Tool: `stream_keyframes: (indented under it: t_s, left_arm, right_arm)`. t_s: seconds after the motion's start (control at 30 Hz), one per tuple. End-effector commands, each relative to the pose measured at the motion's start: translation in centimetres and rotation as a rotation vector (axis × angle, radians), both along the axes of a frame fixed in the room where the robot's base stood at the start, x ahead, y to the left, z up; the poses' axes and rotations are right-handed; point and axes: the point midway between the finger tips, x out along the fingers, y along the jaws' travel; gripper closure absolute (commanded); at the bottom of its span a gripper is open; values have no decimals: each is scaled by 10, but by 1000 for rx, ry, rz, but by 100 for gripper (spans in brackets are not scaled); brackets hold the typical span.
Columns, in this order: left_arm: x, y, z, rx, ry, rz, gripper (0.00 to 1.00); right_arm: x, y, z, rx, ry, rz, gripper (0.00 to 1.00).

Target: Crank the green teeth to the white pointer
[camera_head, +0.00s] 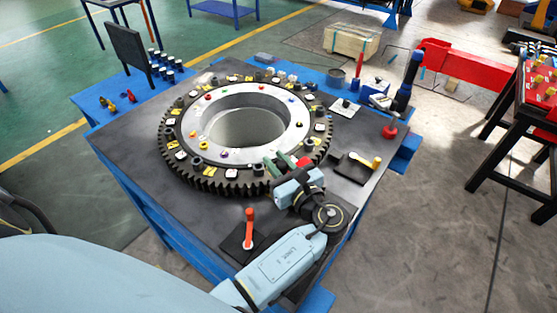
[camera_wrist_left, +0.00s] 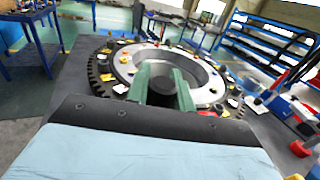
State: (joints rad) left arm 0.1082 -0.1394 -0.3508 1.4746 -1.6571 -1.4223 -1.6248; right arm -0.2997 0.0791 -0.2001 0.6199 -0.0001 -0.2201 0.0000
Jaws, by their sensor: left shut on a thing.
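A large dark toothed ring (camera_head: 175,166) lies flat on the table around a pale metal hub (camera_head: 205,114); it also shows in the wrist view (camera_wrist_left: 104,68). Coloured dots, white tiles and dark pegs sit on it. My left gripper (camera_head: 281,166) is over the ring's near right edge, its green fingers (camera_wrist_left: 164,82) shut on a dark round knob (camera_wrist_left: 162,88). The fingers and wrist hide part of the teeth there. I cannot make out green teeth or a white pointer for certain. My right gripper is out of view.
An upright orange-red handle (camera_head: 249,228) stands on a black plate left of my left wrist. A yellow-ended lever (camera_head: 366,160) and a red knob (camera_head: 390,131) are to the right. A black panel (camera_head: 130,52) stands at the back left. A wooden crate (camera_head: 350,40) is behind.

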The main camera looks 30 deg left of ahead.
Motion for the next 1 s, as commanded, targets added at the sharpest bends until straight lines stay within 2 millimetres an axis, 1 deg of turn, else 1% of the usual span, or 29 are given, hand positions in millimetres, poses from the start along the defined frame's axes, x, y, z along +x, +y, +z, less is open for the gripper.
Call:
stream_keyframes:
  t_s: [0.23,0.27,0.4,0.43,0.67,0.77,0.87,1.0]
  left_arm:
    - [-1,-1,-2,-6,4,-2,100]
    - [-1,-1,-3,-6,4,-2,76]
    - [0,-1,-2,-4,3,-2,57]
    - [0,-1,-2,-4,3,-2,55]
    - [0,0,-1,-3,1,-1,55]
    - [-2,-4,-1,-3,1,-2,55]
    - [-8,-14,-2,-4,3,-4,55]
    - [-21,-39,-3,-6,3,-4,55]
  right_arm:
    - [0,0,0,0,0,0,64]
    - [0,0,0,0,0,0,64]
    - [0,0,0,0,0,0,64]
    - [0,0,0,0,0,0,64]
    - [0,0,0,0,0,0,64]
    - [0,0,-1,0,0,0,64]
    - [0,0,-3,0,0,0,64]
    - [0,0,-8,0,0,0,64]
